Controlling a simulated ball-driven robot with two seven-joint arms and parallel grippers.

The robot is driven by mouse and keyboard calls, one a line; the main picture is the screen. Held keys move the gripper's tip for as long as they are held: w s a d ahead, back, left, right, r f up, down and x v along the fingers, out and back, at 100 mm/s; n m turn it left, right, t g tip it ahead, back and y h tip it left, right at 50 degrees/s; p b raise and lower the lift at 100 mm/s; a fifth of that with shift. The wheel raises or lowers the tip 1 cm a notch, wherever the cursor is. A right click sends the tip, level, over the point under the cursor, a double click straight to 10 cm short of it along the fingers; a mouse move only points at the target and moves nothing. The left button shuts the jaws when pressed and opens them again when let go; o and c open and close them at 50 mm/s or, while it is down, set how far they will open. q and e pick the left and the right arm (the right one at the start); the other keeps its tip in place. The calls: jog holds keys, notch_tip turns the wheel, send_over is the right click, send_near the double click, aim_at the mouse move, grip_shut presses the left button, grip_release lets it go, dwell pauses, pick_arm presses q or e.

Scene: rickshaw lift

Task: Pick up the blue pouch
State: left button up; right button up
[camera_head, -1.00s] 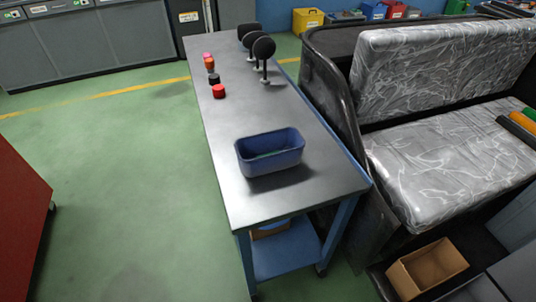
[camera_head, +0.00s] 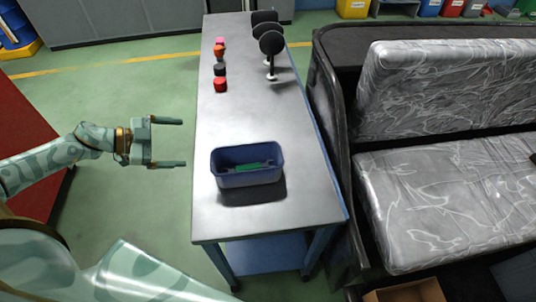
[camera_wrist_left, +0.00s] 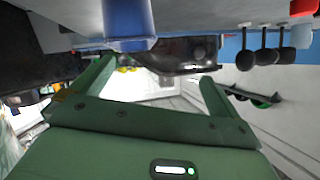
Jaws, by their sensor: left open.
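A blue open-topped container (camera_head: 246,178), the only blue item on the worktable and more like a small bin than a pouch, stands near the table's front end. Something green (camera_head: 247,167) lies inside it. My left gripper (camera_head: 184,142) is open and empty, left of the table edge, with its fingers pointing right toward the container and a gap between them. In the left wrist view, the open fingers show, with the blue container (camera_wrist_left: 128,22) beyond them at the top. My right gripper is not in view.
The grey worktable (camera_head: 215,215) has red and black cylinders (camera_head: 220,84) and black round-headed stands (camera_head: 271,44) at its far end. A cart with plastic-wrapped grey cushions (camera_head: 440,200) stands close on the right. Open green floor lies left of the table.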

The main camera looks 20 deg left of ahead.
aim_at(241, 157)
pick_arm(q)
jog(key=w+d+f, duration=0.1)
jog(key=d, duration=0.3)
jog(key=w+d+f+n+g+h+b, duration=0.1)
jog(key=d, duration=0.3)
jog(key=w+d+f+h+b, duration=0.1)
jog(key=d, duration=0.3)
jog(key=shift+w+f+n+g, duration=0.2)
jog(key=shift+n+g, duration=0.1)
jog(key=shift+g, duration=0.1)
jog(key=b+x, duration=0.2)
jog(key=x, duration=0.4)
jog(key=shift+a+f, duration=0.15)
jog(key=shift+f, duration=0.05)
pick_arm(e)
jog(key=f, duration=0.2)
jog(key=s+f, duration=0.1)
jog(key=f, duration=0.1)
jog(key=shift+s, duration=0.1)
pick_arm(q)
jog(key=shift+c, duration=0.3)
jog(key=c, duration=1)
jog(key=shift+c, duration=0.2)
